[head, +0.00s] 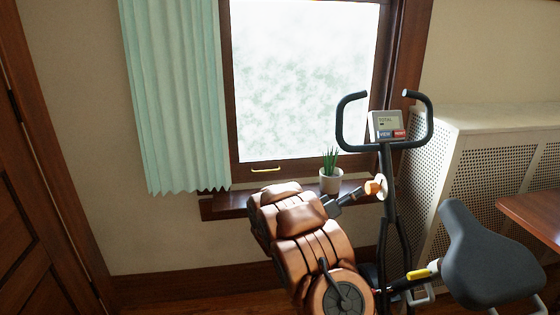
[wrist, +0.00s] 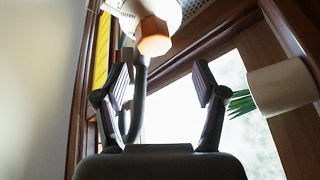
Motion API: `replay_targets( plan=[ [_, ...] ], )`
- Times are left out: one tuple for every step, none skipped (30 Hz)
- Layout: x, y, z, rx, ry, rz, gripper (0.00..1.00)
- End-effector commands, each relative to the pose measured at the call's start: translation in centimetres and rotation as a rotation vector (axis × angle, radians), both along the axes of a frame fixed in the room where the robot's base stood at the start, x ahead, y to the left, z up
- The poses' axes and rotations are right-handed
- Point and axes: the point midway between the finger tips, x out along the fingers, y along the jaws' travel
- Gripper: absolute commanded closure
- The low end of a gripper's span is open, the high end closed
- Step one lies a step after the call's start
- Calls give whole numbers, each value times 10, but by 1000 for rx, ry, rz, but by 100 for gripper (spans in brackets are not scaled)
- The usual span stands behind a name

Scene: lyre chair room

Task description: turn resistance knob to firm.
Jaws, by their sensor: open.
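The resistance knob (head: 375,187) is a small orange knob on a pale round dial plate (head: 383,186), on the upright post of the exercise bike (head: 387,222). In the wrist view the orange knob (wrist: 154,38) has a faceted end, and the white dial plate (wrist: 168,8) with small print shows behind it. My gripper (head: 355,194) is just left of the knob. In the wrist view my gripper (wrist: 164,72) is open and empty, with the knob beyond the fingertips, roughly between them and apart from both.
A potted plant (head: 330,180) stands on the window sill (head: 232,203), close behind my gripper. The bike's handlebar and console (head: 386,124) are above the knob, and its saddle (head: 485,258) is to the right. A perforated radiator cover (head: 480,157) stands behind the bike.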

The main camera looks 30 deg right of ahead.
Motion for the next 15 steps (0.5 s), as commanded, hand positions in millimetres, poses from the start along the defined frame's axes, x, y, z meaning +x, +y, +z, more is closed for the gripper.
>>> replay_targets(
  plan=[
    [6,2,9,20,-15,26,30],
    [9,3,12,33,-22,43,30],
    [14,4,15,48,-32,66,30],
    [18,6,17,62,-39,83,30],
    [22,7,19,78,-46,100,30],
    [27,9,21,97,-53,125,30],
    [30,11,24,110,-60,142,30],
    [34,13,26,124,-66,158,30],
    [39,16,29,144,-74,183,30],
    [42,18,31,159,-81,200,30],
    [45,20,34,173,-87,216,30],
    [50,23,38,190,-96,239,30],
    [54,26,39,206,-100,256,30],
    [57,29,41,222,-104,273,30],
    [62,33,44,241,-112,296,30]
  ],
)
